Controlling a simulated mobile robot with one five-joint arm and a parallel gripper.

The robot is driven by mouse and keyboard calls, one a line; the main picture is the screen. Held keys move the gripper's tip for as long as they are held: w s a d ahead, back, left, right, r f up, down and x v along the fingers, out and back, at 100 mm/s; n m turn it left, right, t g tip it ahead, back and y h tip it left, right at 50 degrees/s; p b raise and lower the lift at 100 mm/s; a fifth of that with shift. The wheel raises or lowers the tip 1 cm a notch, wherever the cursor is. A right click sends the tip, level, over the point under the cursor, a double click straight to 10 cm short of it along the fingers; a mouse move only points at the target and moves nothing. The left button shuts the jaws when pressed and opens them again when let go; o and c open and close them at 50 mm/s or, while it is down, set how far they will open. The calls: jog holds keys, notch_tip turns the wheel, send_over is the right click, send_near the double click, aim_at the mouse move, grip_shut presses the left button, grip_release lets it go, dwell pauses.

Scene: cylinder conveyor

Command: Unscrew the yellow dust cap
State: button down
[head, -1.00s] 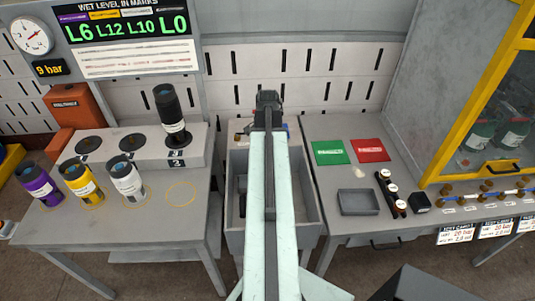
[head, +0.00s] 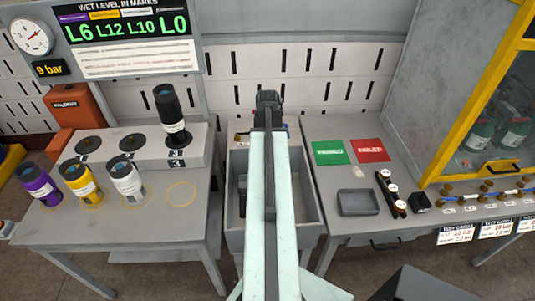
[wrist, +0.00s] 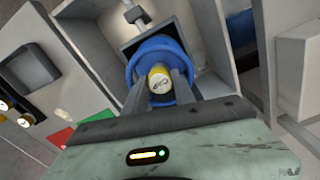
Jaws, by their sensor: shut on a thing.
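The yellow dust cap (wrist: 159,80) shows in the wrist view, between the two dark fingers of my gripper (wrist: 160,86). The fingers are shut on it, one on each side. A round blue body (wrist: 158,46) with a wide rim lies directly behind the cap. Whether the cap is still seated on it cannot be told. In the head view my gripper (head: 267,99) is at the far end of my pale arm, above the back of the grey trough. The cap is hidden there.
The grey trough (head: 312,205) stands between two tables. The left table (head: 150,222) carries purple, yellow, white and black cylinders. The right table (head: 335,228) holds green (head: 330,152) and red (head: 370,150) cards, a small tray (head: 358,193) and gauges. A yellow-framed cabinet (head: 470,105) stands at right.

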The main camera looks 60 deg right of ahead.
jog(key=n, duration=0.4)
jog(key=shift+n, duration=1)
jog(key=n, duration=0.3)
jog(key=shift+n, duration=1.5)
jog(key=n, duration=0.2)
jog(key=shift+n, duration=0.3)
jog(key=n, duration=0.3)
jog(key=shift+n, duration=0.3)
